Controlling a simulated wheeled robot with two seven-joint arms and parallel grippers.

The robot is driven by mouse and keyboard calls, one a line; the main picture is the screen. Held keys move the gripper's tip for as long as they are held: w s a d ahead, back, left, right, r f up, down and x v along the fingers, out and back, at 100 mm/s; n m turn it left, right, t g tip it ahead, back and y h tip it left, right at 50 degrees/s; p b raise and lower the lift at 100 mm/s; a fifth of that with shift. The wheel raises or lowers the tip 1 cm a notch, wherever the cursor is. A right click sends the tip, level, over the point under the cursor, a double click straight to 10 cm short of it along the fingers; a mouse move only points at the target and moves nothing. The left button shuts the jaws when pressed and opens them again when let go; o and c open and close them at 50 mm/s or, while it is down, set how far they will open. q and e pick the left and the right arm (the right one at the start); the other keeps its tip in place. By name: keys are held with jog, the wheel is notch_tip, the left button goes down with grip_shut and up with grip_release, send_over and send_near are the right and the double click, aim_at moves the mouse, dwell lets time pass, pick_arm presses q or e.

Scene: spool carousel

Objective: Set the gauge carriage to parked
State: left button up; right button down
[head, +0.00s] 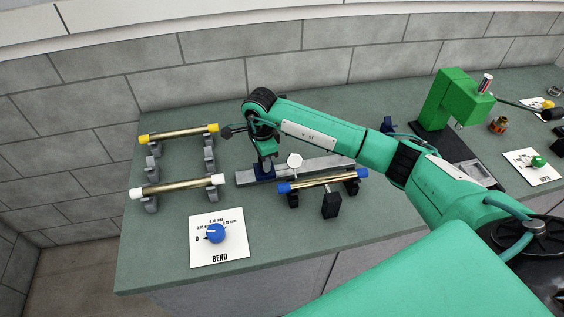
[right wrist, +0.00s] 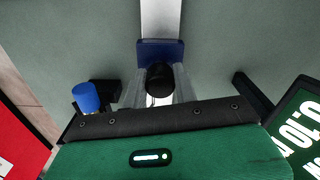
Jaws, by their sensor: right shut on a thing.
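The gauge carriage is a dark blue block (head: 262,173) near the left end of a grey rail (head: 322,164) in the head view. A round white dial gauge (head: 294,161) stands just right of it. My right gripper (head: 265,161) points down over the carriage. In the right wrist view the fingers (right wrist: 160,88) are shut on a black knob (right wrist: 160,75) in front of the blue carriage plate (right wrist: 160,48). The contact is partly hidden in the head view. My left gripper is not in view.
A brass shaft with blue ends (head: 322,182) lies in front of the rail, near a black block (head: 331,205). Two more shafts, yellow-ended (head: 180,134) and white-ended (head: 178,187), rest on stands at left. A BEND dial card (head: 232,253) lies in front. A green press (head: 450,98) stands at right.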

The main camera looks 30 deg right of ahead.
jog(key=shift+w+a, duration=0.2)
jog(key=shift+a, duration=0.6)
jog(key=c, duration=1.1)
grip_release()
jog(key=shift+r+b, duration=0.4)
jog(key=shift+r, duration=0.15)
notch_tip(320, 180, up, 13)
jog(key=b, duration=0.3)
jog(key=shift+b, duration=0.35)
jog(key=shift+f, duration=0.2)
